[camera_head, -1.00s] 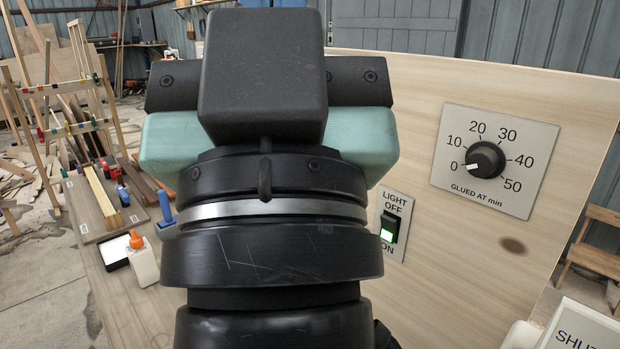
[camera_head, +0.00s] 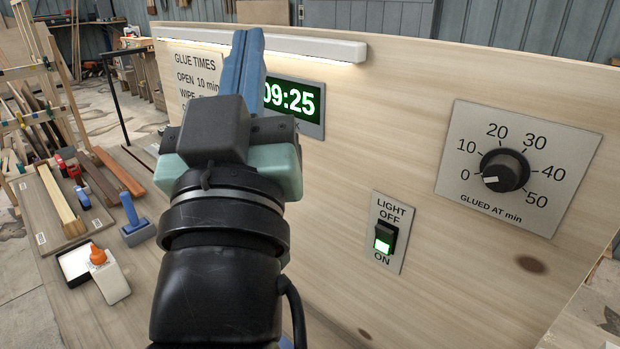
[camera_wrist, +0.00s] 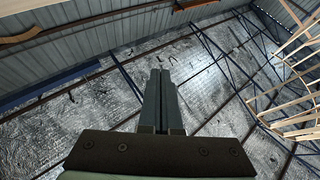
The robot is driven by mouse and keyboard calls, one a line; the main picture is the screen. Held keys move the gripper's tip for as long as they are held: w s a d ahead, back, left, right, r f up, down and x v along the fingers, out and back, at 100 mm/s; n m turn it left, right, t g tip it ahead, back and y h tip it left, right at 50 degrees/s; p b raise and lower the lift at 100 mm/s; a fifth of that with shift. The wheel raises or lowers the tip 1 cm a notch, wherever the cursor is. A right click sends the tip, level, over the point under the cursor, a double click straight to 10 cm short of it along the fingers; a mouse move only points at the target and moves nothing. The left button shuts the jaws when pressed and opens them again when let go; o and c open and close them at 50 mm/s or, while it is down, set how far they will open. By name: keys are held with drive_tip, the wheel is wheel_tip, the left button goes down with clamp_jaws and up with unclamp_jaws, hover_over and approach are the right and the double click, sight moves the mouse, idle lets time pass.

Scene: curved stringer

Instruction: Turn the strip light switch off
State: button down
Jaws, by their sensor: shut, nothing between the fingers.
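The light switch (camera_head: 385,240) is a black rocker on a grey plate marked LIGHT, OFF above and ON below. Its lower part, at the ON end, glows green. The strip light (camera_head: 290,44) is a long white bar along the top of the wooden panel, and the wood under it looks lit. My gripper (camera_head: 246,45) points upward in front of the panel, left of and above the switch, apart from it. Its blue fingers are together and empty. In the wrist view the shut fingers (camera_wrist: 160,90) point at the roof; the switch is not in that view.
A dial (camera_head: 504,170) marked GLUED AT min is right of the switch. A clock (camera_head: 300,105) reading 09:25 is partly behind my gripper. A glue bottle (camera_head: 109,278), a blue-handled tool (camera_head: 136,220) and clamps lie on the bench at left. The panel around the switch is clear.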

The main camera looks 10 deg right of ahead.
sight(385, 237)
drive_tip(key=w+d+f+n+g+h+p, duration=0.1)
drive_tip(key=w+f+g+h+p, duration=0.2)
drive_tip(key=f, duration=0.7)
drive_tip(key=w+d+f+n+g+h, duration=0.1)
drive_tip(key=w+f+n+g+h, duration=0.1)
drive_tip(key=f+g, duration=0.5)
drive_tip(key=s+d+f+n+g+h+p, duration=0.1)
drive_tip(key=s+f+h, duration=0.5)
drive_tip(key=f, duration=0.6)
drive_tip(key=s+d+n+p, duration=0.1)
drive_tip(key=s+n+p, duration=0.1)
drive_tip(key=n, duration=0.1)
drive_tip(key=shift+s+d+f+n+g+h, duration=0.15)
drive_tip(key=shift+s+f+n+g+h, duration=0.15)
drive_tip(key=shift+s+f+n+h, duration=0.1)
drive_tip(key=shift+w+d+r, duration=0.1)
drive_tip(key=shift+r, duration=0.05)
drive_tip(key=p+x, duration=0.5)
drive_tip(key=x, duration=0.7)
drive_tip(key=shift+w+d+r, duration=0.15)
drive_tip(key=shift+d, duration=0.1)
drive_tip(key=shift+w+d, duration=0.35)
drive_tip(key=shift+d, duration=0.15)
